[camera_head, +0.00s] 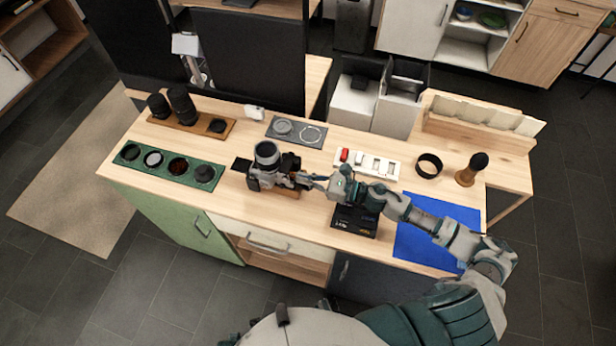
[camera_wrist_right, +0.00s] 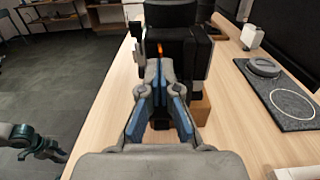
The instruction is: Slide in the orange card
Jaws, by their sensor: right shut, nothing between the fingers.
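A dark camera with a large lens (camera_head: 267,153) stands on a small wooden block on the table; in the right wrist view its dark body (camera_wrist_right: 197,65) rises beyond my fingers. My right gripper (camera_head: 312,182) is shut and empty, its fingertips close to the camera's right side. In the right wrist view the fingertips (camera_wrist_right: 160,65) point at the camera. A small orange card edge (camera_wrist_right: 160,49) shows just beyond the tips, at the camera; how deep it sits is unclear. Part of my left arm (camera_wrist_right: 28,139) shows at the left edge, its jaws unclear.
A white holder (camera_head: 378,165) with a red item (camera_head: 344,155) lies right of the camera. A black box (camera_head: 355,221) stands near the front edge beside a blue mat (camera_head: 435,215). A green lens tray (camera_head: 130,158) and a grey plate (camera_head: 296,132) lie left and behind.

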